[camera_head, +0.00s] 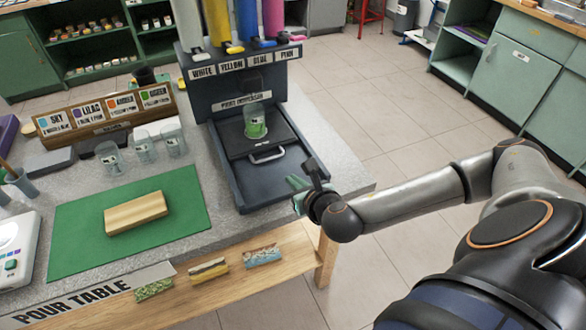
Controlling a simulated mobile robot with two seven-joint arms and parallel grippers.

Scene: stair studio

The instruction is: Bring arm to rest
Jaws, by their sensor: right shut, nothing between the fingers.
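My right arm comes in from the right and reaches to the right edge of the pour table. My right gripper (299,188) is shut and empty, beside the right side of the paint dispenser's tray. It looks small and is partly hidden by its own wrist. My left gripper is not in view.
The paint dispenser (228,101) holds a clear cup with green contents (255,122) on its dark platform. A green mat (72,235) carries a wooden block (136,213). Clear cups (144,148) stand behind it. Open floor (400,270) lies right of the table.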

